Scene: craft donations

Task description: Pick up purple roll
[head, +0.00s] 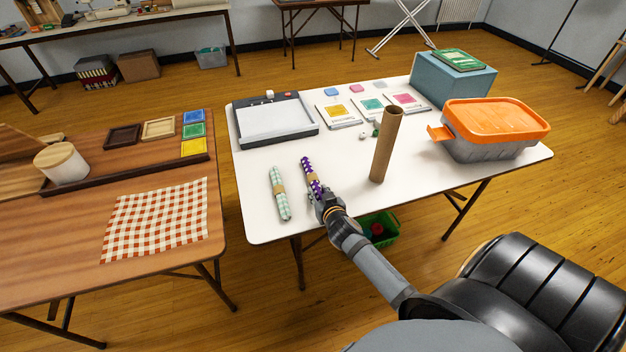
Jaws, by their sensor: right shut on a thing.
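The purple roll (308,171) is dark purple with white spots and a brown paper band. It is on or just above the white table (270,219), near its front edge; I cannot tell whether it touches the top. My right gripper (321,195) is shut on the near end of the purple roll, and its fingers hide that end. A pale green checked roll (279,194) with a brown band lies just to the left. My left gripper is not in view.
A brown cardboard tube (386,144) stands upright to the right. Behind are a paper trimmer (274,121) and several colored card packs. A grey bin with orange lid (494,129) and a blue box (453,80) stand at right. A green crate (378,230) is below the table.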

